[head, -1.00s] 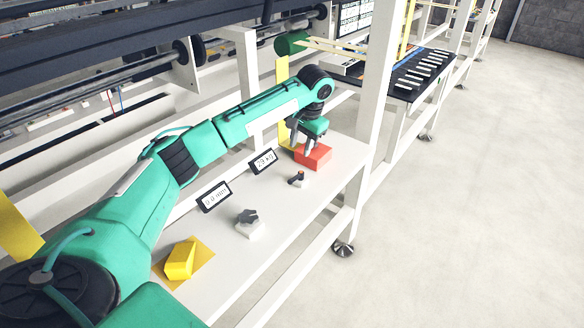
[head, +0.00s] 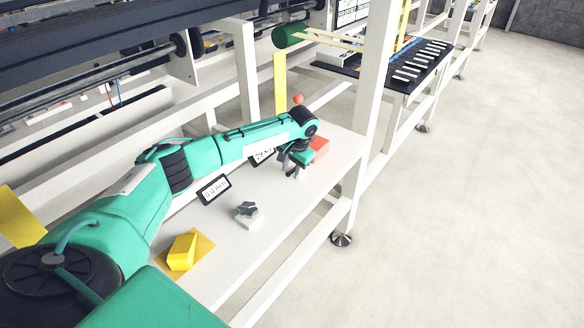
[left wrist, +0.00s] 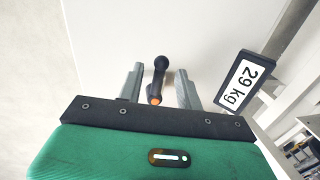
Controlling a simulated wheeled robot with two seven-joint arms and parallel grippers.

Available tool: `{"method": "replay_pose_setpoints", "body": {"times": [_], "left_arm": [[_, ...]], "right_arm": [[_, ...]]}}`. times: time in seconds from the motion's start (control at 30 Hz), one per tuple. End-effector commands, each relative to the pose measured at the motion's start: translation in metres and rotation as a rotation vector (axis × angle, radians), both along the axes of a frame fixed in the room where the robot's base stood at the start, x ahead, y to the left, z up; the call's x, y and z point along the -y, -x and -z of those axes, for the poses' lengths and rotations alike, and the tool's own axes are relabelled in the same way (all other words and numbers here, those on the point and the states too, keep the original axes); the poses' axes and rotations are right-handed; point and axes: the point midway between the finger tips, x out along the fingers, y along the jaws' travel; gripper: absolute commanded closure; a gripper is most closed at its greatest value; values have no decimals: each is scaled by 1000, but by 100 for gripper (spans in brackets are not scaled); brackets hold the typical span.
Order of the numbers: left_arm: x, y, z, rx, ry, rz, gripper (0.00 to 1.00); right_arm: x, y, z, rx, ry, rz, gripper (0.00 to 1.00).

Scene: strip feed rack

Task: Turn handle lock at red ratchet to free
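The red block (head: 320,147), likely the ratchet housing, sits at the far end of the white shelf, partly hidden by my left gripper. My left gripper (head: 293,177) points down at the shelf in front of it. In the left wrist view, a small black handle (left wrist: 160,77) with an orange tip stands between the two grey fingers. The left gripper (left wrist: 159,68) is open, with a gap on each side of the handle. In the head view the gripper hides this handle. My right gripper is in neither view.
Another display (head: 214,189), a grey knob (head: 247,211) and a yellow block (head: 182,252) lie nearer along the shelf. A red ball (head: 298,99) shows behind my arm. A white post (head: 374,80) rises at the shelf's far end.

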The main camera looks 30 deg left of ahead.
Motion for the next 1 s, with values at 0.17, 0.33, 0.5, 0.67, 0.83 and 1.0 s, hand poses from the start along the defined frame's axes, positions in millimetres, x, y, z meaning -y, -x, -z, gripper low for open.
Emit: {"method": "replay_pose_setpoints", "body": {"times": [0.17, 0.33, 0.5, 0.67, 0.83, 1.0], "left_arm": [[0, 0, 0, 0, 0, 1, 64], [0, 0, 0, 0, 0, 1, 98], [1, 0, 0, 0, 0, -1, 100], [2, 0, -1, -1, 1, -22, 100], [6, 0, -4, -2, 3, -88, 100], [11, -1, -5, -4, 3, -209, 100]], "right_arm": [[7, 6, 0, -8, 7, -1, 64], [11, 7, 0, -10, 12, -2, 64], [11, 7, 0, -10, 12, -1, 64], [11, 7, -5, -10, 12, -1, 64], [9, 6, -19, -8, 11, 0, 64], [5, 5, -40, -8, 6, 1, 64]]}}
